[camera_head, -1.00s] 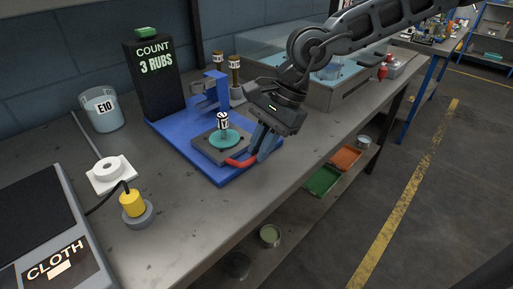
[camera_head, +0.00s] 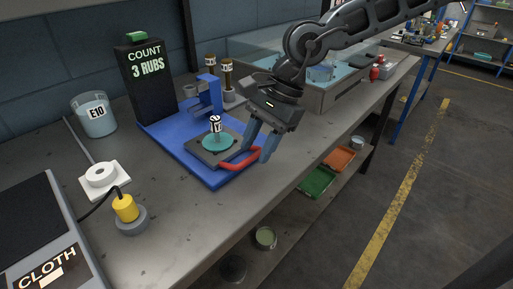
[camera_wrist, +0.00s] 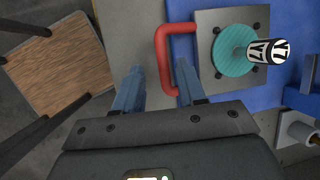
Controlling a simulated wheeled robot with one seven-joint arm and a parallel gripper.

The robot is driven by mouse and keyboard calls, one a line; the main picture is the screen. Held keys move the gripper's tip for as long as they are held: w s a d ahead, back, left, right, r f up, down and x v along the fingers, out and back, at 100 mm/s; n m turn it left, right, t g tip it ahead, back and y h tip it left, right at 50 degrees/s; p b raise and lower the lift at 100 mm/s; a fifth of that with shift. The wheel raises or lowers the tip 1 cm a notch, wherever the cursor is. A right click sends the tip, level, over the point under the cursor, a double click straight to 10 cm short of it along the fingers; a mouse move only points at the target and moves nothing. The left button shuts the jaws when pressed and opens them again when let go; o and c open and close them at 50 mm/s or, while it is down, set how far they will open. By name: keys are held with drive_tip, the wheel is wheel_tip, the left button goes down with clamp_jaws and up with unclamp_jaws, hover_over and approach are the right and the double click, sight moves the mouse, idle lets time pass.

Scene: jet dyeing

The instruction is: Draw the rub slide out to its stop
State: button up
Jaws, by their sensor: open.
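The rub slide is a grey plate (camera_head: 205,156) with a round teal pad (camera_head: 218,141) and an upright peg labelled V7 (camera_head: 215,124). It sits on a blue base (camera_head: 205,176) and has a red U-shaped handle (camera_head: 240,162) at its front edge. My gripper (camera_head: 257,154) is open, pointing down at the handle. In the wrist view my gripper (camera_wrist: 157,84) has its fingers apart, with the red handle's outer bar (camera_wrist: 163,60) showing between them. I cannot tell whether the fingers touch it. The plate (camera_wrist: 208,80) and V7 peg (camera_wrist: 266,51) also show there.
A black counter box (camera_head: 152,82) reads 3 RUBS. A blue bracket (camera_head: 208,95) stands on the base behind the slide. A beaker marked E10 (camera_head: 95,115) is at the left. The bench (camera_head: 190,215) is bare in front of the base.

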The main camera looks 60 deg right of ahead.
drive_tip(key=v, duration=0.6)
drive_tip(key=shift+r, duration=0.25)
drive_tip(key=shift+s, duration=0.1)
